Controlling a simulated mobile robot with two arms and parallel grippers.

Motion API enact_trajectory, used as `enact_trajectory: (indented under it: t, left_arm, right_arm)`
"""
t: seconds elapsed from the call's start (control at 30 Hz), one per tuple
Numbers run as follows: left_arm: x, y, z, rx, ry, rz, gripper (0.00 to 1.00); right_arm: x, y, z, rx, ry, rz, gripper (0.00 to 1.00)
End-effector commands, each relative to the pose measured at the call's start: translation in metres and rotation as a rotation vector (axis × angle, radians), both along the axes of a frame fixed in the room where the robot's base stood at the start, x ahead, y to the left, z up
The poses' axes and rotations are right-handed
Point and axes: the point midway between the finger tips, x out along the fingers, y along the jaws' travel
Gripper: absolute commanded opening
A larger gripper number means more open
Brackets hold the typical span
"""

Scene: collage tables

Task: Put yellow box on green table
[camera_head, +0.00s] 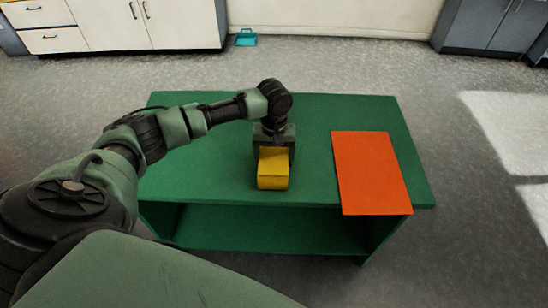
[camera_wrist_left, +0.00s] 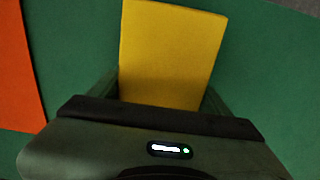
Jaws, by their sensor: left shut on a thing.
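The yellow box (camera_head: 273,170) is at the green table (camera_head: 215,160), near the middle of its top. My left gripper (camera_head: 273,148) comes down over the box from behind and is shut on it. In the left wrist view the yellow box (camera_wrist_left: 172,50) sits between the fingers of my left gripper (camera_wrist_left: 160,95), with green tabletop around it. I cannot tell whether the box touches the tabletop or is held just above it. My right gripper is not in view.
An orange-red sheet (camera_head: 370,170) lies on the right part of the green table and reaches its front edge. The tabletop left of the box is clear. A white cabinet (camera_head: 175,25), a teal dustpan-like thing (camera_head: 246,37) and a grey cabinet (camera_head: 485,25) stand far behind.

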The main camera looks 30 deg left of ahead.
Motion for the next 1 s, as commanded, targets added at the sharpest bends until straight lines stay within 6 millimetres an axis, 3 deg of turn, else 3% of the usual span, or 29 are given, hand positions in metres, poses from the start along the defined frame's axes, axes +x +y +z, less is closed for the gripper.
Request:
enact_trajectory:
  t: [0.13, 0.17, 0.23, 0.63, 1.0]
  left_arm:
    - [0.0, 0.0, -0.001, -0.001, -0.001, 0.0, 0.34]
    - [0.0, 0.0, -0.002, -0.001, -0.001, 0.0, 0.83]
    - [0.0, 0.0, -0.002, -0.001, -0.001, 0.0, 1.0]
    - [0.001, 0.0, 0.008, -0.001, -0.002, 0.001, 1.0]
    - [0.001, -0.001, 0.083, -0.002, -0.004, 0.0, 1.0]
  right_arm:
    - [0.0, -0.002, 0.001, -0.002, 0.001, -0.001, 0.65]
    - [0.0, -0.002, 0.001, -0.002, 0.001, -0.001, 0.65]
    - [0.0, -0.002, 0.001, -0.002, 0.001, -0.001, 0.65]
    - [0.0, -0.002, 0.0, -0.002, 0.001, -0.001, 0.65]
    - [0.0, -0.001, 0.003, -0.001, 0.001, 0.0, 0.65]
